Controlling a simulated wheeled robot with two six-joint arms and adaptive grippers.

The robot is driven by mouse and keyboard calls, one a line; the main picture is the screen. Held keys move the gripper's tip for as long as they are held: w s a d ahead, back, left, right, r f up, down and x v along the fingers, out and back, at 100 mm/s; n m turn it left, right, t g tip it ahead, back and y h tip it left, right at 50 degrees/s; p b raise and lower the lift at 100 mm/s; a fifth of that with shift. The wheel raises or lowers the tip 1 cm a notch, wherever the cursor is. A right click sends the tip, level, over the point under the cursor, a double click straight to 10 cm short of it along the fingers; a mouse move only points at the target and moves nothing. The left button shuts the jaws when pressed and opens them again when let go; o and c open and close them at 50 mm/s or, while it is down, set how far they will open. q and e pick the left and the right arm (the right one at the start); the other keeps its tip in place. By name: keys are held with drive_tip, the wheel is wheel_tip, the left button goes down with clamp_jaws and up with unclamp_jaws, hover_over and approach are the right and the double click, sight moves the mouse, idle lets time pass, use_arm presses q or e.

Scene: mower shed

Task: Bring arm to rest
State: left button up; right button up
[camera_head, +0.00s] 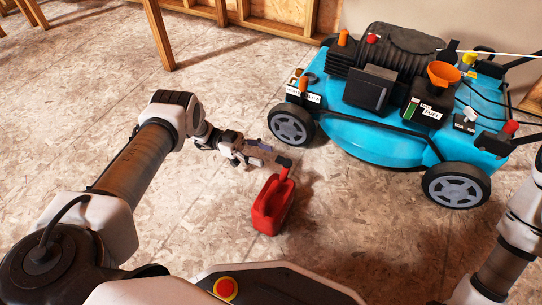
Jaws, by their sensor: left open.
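My left gripper (262,155) is in the middle of the head view, at the end of the left arm that comes in from the left. It is open, with its fingertips close to the dark spout of a red fuel can (271,205). I cannot tell whether they touch. The red can stands on the floor in front of the mower. My right arm (510,245) shows at the right edge; its gripper is out of the frame.
A blue lawn mower (385,140) with dark wheels stands at the upper right. An orange funnel (443,74) sits on its fuel tank. Wooden framing (270,25) runs along the back wall. The board floor (90,100) at the upper left is mostly clear.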

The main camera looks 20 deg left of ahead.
use_arm(q)
drive_tip(key=a, duration=0.3)
drive_tip(key=shift+w+a+f, duration=0.1)
drive_tip(key=shift+a+f, duration=0.1)
drive_tip(key=shift+a, duration=0.05)
